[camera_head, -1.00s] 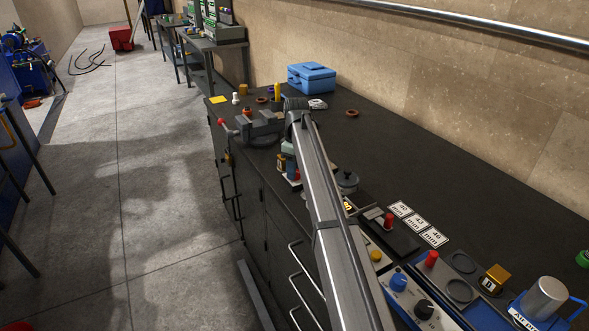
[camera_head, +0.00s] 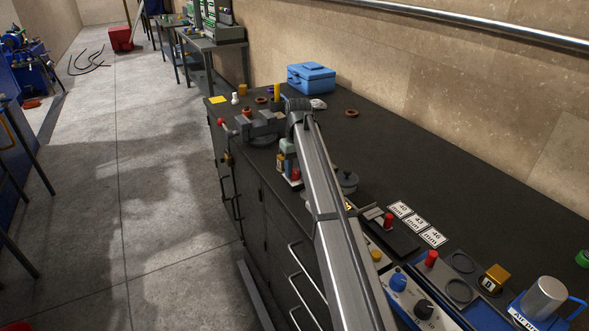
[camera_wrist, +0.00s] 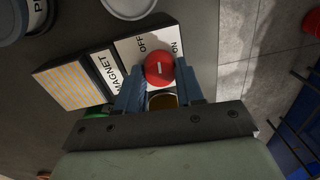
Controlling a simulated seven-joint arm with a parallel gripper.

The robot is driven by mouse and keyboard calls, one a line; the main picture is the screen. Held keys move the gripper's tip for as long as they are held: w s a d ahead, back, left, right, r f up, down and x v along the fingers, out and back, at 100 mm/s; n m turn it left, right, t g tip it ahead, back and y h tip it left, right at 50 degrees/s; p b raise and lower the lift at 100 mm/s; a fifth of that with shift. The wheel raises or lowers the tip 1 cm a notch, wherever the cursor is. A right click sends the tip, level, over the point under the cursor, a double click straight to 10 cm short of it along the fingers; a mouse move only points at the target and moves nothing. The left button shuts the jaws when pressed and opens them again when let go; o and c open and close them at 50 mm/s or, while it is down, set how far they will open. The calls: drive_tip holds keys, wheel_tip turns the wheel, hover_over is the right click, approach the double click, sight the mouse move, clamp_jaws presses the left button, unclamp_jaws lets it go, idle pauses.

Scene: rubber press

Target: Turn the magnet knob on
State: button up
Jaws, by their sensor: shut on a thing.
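The magnet block, with white "MAGNET", "OFF" and "ON" labels (camera_wrist: 104,69), shows in the wrist view beside a striped yellow-and-grey panel (camera_wrist: 75,82). Its round red knob (camera_wrist: 159,68) bears a short white mark. The mark lies near the OFF and ON labels, but I cannot tell which one it points to. My gripper (camera_wrist: 158,84) has its blue fingers on both sides of the knob and is shut on it. In the head view the knob (camera_head: 295,174) is small, below my pale green wrist, and my arm hides part of that area.
A dark vise (camera_head: 262,127) stands close behind on the bench. A lidded grey pot (camera_head: 347,181) is just to the right of my arm. A blue toolbox (camera_head: 311,77) sits farther back by the wall. Bare floor lies to the left of the bench.

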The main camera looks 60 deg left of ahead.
sight(298, 172)
drive_tip(key=m, duration=0.5)
drive_tip(key=shift+d+m, duration=0.1)
drive_tip(key=shift+m, duration=0.2)
drive_tip(key=m, duration=0.4)
drive_tip(key=shift+m, duration=0.4)
drive_tip(key=shift+y, duration=0.3)
drive_tip(key=o, duration=1)
drive_tip(key=shift+o, duration=0.2)
wheel_tip(298, 172, up, 14)
drive_tip(key=shift+w+d, duration=0.3)
drive_tip(key=shift+d, duration=0.1)
drive_tip(key=shift+f, duration=0.1)
